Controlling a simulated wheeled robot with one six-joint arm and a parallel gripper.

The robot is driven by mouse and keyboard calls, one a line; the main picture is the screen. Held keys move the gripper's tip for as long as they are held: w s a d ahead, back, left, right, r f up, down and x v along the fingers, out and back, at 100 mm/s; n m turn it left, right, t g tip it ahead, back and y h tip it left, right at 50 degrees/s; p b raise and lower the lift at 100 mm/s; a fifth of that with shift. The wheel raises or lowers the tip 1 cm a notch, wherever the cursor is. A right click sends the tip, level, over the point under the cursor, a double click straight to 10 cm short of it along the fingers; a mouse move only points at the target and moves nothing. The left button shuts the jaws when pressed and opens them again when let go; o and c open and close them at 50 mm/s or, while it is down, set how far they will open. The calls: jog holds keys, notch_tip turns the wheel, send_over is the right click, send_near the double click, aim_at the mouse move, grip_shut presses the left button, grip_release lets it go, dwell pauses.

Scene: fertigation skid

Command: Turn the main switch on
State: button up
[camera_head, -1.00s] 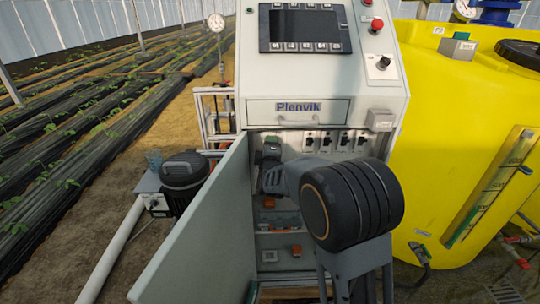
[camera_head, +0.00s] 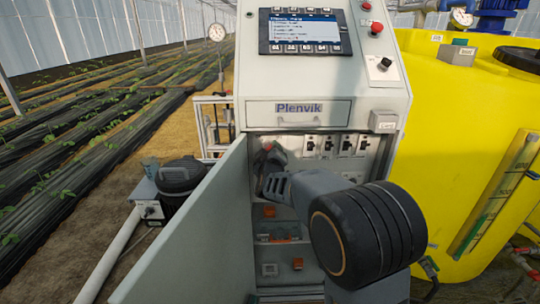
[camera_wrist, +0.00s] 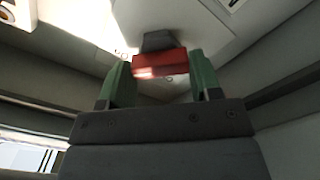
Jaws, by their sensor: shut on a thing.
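The main switch shows in the wrist view as a red handle (camera_wrist: 160,66) with a dark grey part behind it. The green fingers of my gripper (camera_wrist: 160,75) stand on both sides of the red handle and are shut on it. In the head view my gripper (camera_head: 268,158) reaches into the upper left of the open cabinet, and a little red of the switch (camera_head: 267,147) shows at its tip. My arm hides much of the cabinet's inside. The display (camera_head: 302,32) above is lit with lines of text.
The cabinet door (camera_head: 195,240) stands open on the left, close to my arm. A row of breakers (camera_head: 328,145) sits right of my gripper. A closed drawer (camera_head: 298,113) is above. A yellow tank (camera_head: 460,140) stands at the right, and a dark motor (camera_head: 182,175) at the left.

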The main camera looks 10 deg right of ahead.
dwell(0.4)
jog(key=o, duration=0.9)
jog(key=shift+o, duration=0.2)
jog(key=s+a+p, duration=0.1)
jog(key=s+a, duration=0.1)
jog(key=s, duration=1.1)
jog(key=shift+s+a, duration=0.3)
jog(key=shift+a, duration=0.1)
jog(key=shift+r, duration=0.1)
